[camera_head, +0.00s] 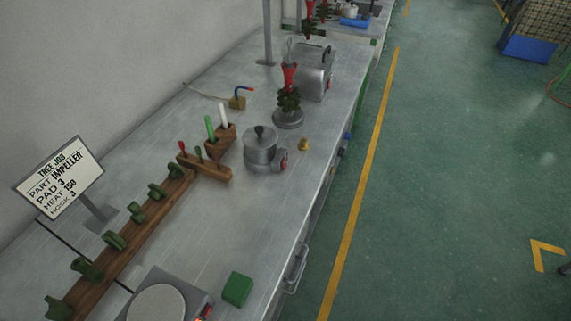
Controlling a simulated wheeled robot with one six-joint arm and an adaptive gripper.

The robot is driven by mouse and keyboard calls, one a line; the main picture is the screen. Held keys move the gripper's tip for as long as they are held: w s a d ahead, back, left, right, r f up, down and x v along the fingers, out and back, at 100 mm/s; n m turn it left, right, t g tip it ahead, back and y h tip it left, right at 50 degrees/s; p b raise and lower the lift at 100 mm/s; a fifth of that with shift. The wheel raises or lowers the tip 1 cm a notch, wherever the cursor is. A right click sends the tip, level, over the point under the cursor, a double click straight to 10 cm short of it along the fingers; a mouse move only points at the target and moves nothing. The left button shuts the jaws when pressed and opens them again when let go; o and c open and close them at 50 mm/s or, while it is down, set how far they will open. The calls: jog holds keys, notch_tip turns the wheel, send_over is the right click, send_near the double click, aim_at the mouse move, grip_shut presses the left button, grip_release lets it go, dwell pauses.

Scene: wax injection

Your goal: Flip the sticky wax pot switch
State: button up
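A small silver pot (259,151) with a black-knobbed lid stands on the metal bench, right of the wooden tool block. It looks like the sticky wax pot. A dark grey and red part on the right side of its base (284,160) looks like its switch; it is too small to tell its position. My gripper is not in view.
A wooden rack (140,238) with green wax parts runs along the left. A wooden block (220,146) holds tools beside the pot. A green wax tree (289,100) stands behind it, a brass piece (304,145) to its right. A green block (237,289) lies in front.

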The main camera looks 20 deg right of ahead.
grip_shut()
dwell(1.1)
